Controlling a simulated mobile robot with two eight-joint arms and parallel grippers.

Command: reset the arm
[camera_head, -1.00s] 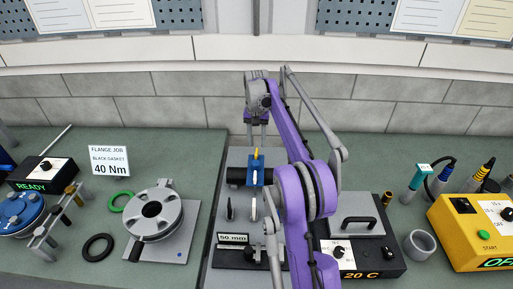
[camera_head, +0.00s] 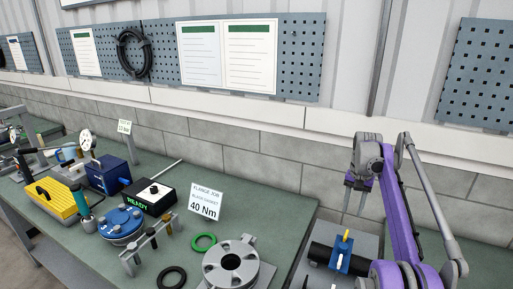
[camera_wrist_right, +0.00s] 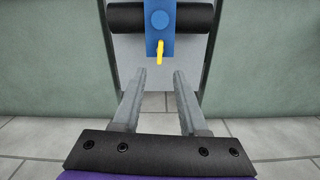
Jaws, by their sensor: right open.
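My right gripper (camera_head: 356,198) is at the right of the head view, at the end of my purple arm, with its grey fingers pointing down. It is open and empty. In the right wrist view the two fingers (camera_wrist_right: 159,82) stand apart with nothing between them. Beyond the fingertips is a blue block with a yellow lever (camera_wrist_right: 160,48) on a black horizontal cylinder (camera_wrist_right: 188,17). The same blue block (camera_head: 341,257) shows in the head view just below the gripper, apart from it. My left gripper is not in view.
A grey flange (camera_head: 231,264), a green ring (camera_head: 203,242) and a black ring (camera_head: 172,278) lie on the green bench. A READY box (camera_head: 149,196), a blue round flange (camera_head: 121,224) and a yellow case (camera_head: 57,200) stand further left. A 40 Nm sign (camera_head: 206,198) stands behind.

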